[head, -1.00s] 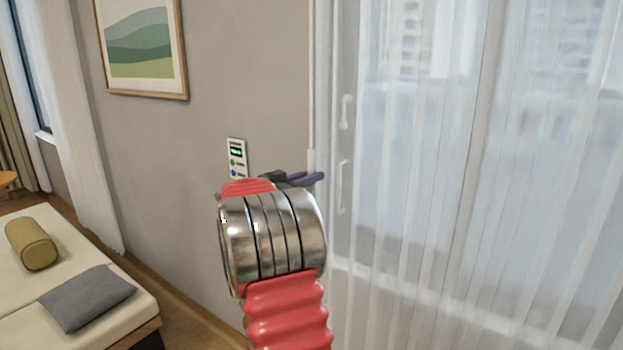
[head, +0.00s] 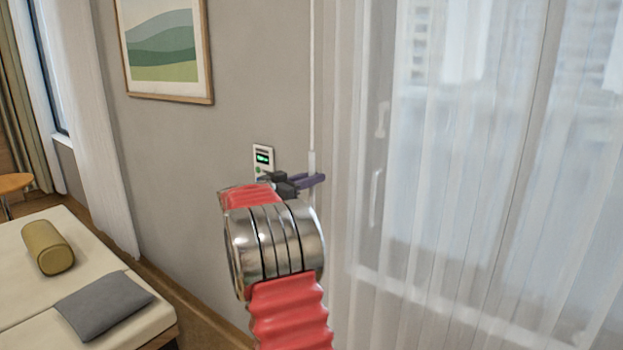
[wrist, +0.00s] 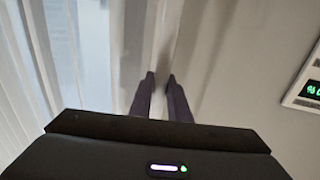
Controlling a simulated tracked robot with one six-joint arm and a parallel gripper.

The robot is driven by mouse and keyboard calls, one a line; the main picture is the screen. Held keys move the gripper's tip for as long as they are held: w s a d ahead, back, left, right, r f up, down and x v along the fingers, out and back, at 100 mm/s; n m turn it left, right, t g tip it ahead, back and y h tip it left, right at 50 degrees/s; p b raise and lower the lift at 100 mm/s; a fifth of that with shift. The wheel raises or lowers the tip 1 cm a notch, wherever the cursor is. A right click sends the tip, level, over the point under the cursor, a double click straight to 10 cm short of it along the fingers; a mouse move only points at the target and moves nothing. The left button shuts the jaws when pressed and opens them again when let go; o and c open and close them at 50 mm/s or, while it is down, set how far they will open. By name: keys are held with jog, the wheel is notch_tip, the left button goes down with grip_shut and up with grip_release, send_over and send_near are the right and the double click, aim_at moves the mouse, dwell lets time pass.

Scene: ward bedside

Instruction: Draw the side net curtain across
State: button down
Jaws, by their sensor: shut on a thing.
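The white net curtain (head: 455,215) hangs in sheer folds over the glass door at the right of the head view. It also fills the left of the wrist view (wrist: 35,60). A thin white wand (head: 312,85) hangs at its left edge, against the grey wall, with a thicker grip at its lower end. My gripper (head: 313,181) has dark purple fingers shut on the wand at this grip. In the wrist view the fingertips (wrist: 161,77) stand close together; the wand between them is blurred. My red and metal arm hides part of the wall below.
A wall control panel (head: 263,160) with a green display is just left of my gripper. A framed picture (head: 165,50) hangs above. A bed (head: 30,315) with a mustard bolster (head: 47,247) and grey cushion (head: 103,305) is at lower left. Door handles (head: 382,120) show through the net.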

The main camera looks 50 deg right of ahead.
jog(key=shift+w+d+r, duration=0.1)
jog(key=shift+d+r, duration=0.1)
jog(key=c, duration=1.7)
grip_release()
jog(key=shift+w+a+f, duration=0.1)
jog(key=shift+w+a, duration=0.05)
jog(key=shift+o, duration=0.2)
jog(key=w+a, duration=0.1)
jog(key=a, duration=1.2)
jog(key=shift+w+a, duration=0.4)
jog(key=shift+f, duration=0.1)
